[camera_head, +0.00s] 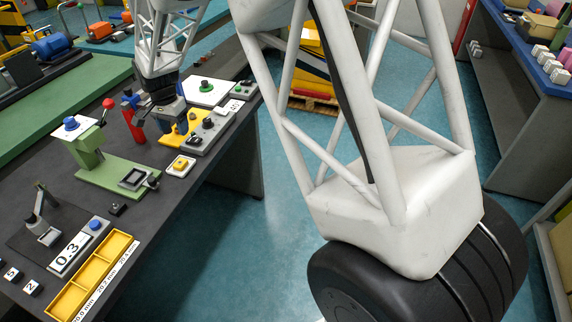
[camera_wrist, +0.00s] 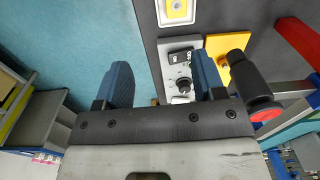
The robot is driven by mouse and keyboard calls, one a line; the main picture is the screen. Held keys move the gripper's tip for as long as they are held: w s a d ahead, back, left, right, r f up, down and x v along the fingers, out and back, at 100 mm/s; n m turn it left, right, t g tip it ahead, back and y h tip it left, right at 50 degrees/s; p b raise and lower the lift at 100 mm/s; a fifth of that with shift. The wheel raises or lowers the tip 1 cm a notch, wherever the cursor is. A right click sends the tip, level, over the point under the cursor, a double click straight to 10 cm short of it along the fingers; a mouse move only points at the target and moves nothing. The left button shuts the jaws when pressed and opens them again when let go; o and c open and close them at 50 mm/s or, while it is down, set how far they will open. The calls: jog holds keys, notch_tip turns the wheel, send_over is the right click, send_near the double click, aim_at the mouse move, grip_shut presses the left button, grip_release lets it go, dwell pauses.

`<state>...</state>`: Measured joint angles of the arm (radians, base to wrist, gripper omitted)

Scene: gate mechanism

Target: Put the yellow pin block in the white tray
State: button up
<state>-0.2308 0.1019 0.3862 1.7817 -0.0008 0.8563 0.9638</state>
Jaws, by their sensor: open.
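The yellow pin block (camera_head: 180,162) sits inside the small white tray (camera_head: 174,174) on the dark bench, right of the green fixture. In the wrist view the yellow block (camera_wrist: 177,9) shows at the top edge, with the tray's white rim (camera_wrist: 177,22) around it. My gripper (camera_wrist: 163,82) is open, with its two blue fingers apart and nothing between them. In the head view my gripper (camera_head: 172,112) is above the bench, behind the tray and apart from it; its fingertips are hard to make out there.
A grey control box (camera_head: 209,132) with a black knob and a yellow plate (camera_head: 176,136) lie close to my gripper. A green fixture (camera_head: 92,160) and a red upright (camera_head: 134,125) stand to the left. A yellow sectioned tray (camera_head: 93,280) lies at the front.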

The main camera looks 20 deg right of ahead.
jog(key=s+d+r+n, duration=0.1)
jog(key=s+d+r, duration=0.35)
jog(key=s, duration=0.25)
jog(key=s+d+r+n+t, duration=0.1)
jog(key=s+d+r+n, duration=0.15)
jog(key=s+r, duration=0.3)
jog(key=s+d+r+n, duration=0.1)
jog(key=s+d+r, duration=0.3)
jog(key=s, duration=0.3)
jog(key=s+d+n, duration=0.2)
jog(key=s+d, duration=0.1)
jog(key=s, duration=0.9)
jog(key=s+d+n+t, duration=0.1)
jog(key=s+d, duration=0.2)
jog(key=s, duration=0.8)
jog(key=shift+s+d+r+n, duration=0.25)
jog(key=shift+s+n, duration=0.1)
jog(key=shift+s, duration=0.05)
